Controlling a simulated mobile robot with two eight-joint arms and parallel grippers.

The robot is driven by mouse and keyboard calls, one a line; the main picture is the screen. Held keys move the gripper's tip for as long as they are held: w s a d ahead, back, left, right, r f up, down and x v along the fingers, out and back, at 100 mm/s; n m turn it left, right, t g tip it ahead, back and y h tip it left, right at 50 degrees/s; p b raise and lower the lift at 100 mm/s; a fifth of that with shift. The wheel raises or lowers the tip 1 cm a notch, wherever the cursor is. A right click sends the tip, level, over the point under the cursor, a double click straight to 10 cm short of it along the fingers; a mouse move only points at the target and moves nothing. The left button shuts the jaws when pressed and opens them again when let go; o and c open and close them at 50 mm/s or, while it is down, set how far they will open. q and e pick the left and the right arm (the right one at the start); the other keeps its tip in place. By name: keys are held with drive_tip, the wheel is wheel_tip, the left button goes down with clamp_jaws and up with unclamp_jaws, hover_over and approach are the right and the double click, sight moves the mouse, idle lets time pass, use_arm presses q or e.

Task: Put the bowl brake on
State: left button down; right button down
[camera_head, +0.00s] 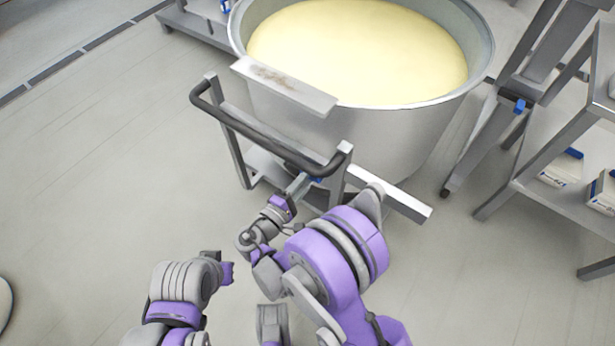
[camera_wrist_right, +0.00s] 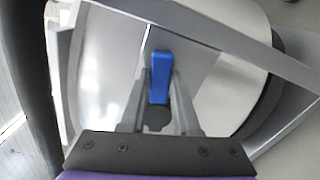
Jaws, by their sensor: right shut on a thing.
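The bowl (camera_head: 345,130) is a large metal mixing bowl full of pale yellow dough on a wheeled frame with a dark push handle (camera_head: 262,138). In the right wrist view, a blue brake lever (camera_wrist_right: 160,72) with a dark round base stands between the two fingers of my right gripper (camera_wrist_right: 160,92). In the head view, my right gripper (camera_head: 299,187) reaches under the right end of the handle, and only a scrap of blue shows beside it. It is shut on the lever. My left arm is at the lower left of the head view; I cannot make out its gripper fingers.
A metal shelf rack (camera_head: 545,205) with white and blue packages stands at the right. A grey stand (camera_head: 495,125) with a blue knob is between it and the bowl. A frame bar (camera_head: 405,205) sticks out below the bowl. The floor (camera_head: 90,190) at the left is clear.

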idle(0.9)
drive_tip(key=f+m+b, duration=0.1)
drive_tip(key=m, duration=0.2)
drive_tip(key=shift+f, duration=0.2)
drive_tip(key=c, duration=0.6)
unclamp_jaws()
drive_tip(key=shift+d, duration=0.1)
drive_tip(key=shift+c, duration=0.2)
